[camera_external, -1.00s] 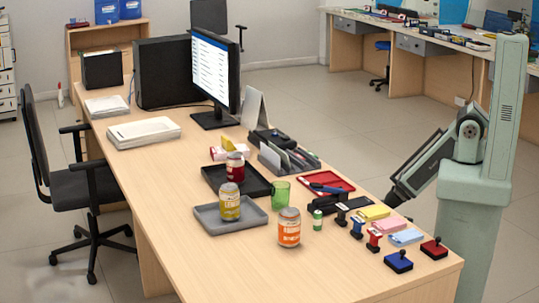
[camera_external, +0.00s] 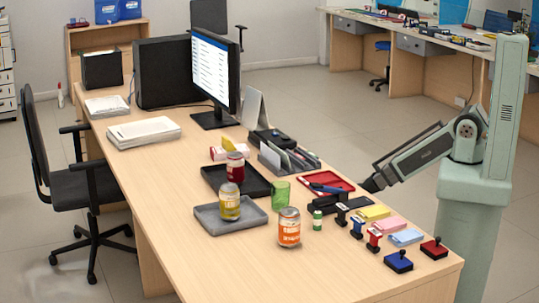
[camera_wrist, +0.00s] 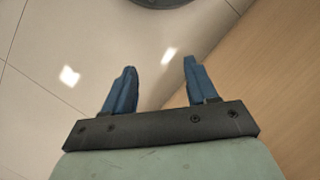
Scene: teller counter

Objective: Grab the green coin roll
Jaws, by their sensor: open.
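A small green coin roll (camera_external: 317,219) with a pale top stands upright on the wooden desk in the external view. It is between the orange-labelled jar and the row of stamps. My gripper (camera_external: 372,185) is at the desk's right side, beyond the stamps and apart from the roll; its fingertips are hard to make out there. In the wrist view my gripper (camera_wrist: 157,82) shows two blue fingers spread apart with nothing between them. The coin roll is not in the wrist view.
An orange-labelled jar (camera_external: 289,228) and a green cup (camera_external: 279,193) stand close to the roll. A black stamp (camera_external: 341,216), a blue stamp (camera_external: 357,228) and a red tray (camera_external: 326,183) are nearby. The desk front (camera_external: 300,278) is clear.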

